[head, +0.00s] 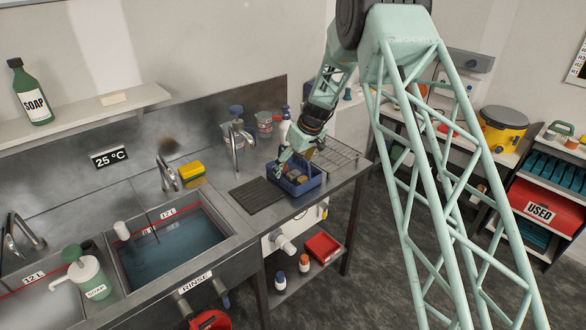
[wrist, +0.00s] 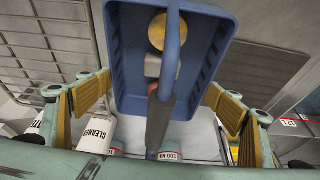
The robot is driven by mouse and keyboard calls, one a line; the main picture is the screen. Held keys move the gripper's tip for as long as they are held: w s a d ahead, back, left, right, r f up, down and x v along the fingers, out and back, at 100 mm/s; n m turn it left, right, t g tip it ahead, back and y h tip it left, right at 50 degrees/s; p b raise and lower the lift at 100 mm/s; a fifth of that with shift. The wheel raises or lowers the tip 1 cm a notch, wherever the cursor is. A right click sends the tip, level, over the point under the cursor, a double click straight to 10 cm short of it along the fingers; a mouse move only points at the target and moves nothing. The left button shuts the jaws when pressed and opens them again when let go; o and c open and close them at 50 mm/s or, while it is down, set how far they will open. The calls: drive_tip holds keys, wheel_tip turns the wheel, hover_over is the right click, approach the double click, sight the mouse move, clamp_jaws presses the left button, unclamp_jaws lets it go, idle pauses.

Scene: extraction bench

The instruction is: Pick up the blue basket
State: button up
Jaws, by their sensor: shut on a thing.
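The blue basket (head: 297,189) is on the metal bench, at the right of the ribbed drain area, in the head view. Small items lie in it, among them a round golden one. My gripper (head: 288,163) is down at the basket. Whether the basket's bottom touches the bench is not clear.
A wire rack (head: 335,155) lies right of the basket. Beakers (head: 265,122), a white spray bottle (head: 284,130) and a tap (head: 236,140) stand behind. The water-filled rinse sink (head: 170,250) is to the left. A red tray (head: 322,246) sits on the shelf below.

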drive_tip(key=shift+r, duration=1.7)
drive_tip(key=s+a+r+b, duration=0.1)
drive_tip(key=s+b, duration=0.1)
drive_tip(key=s, duration=1.4)
drive_tip(key=shift+r, duration=0.3)
drive_tip(key=shift+a, duration=0.1)
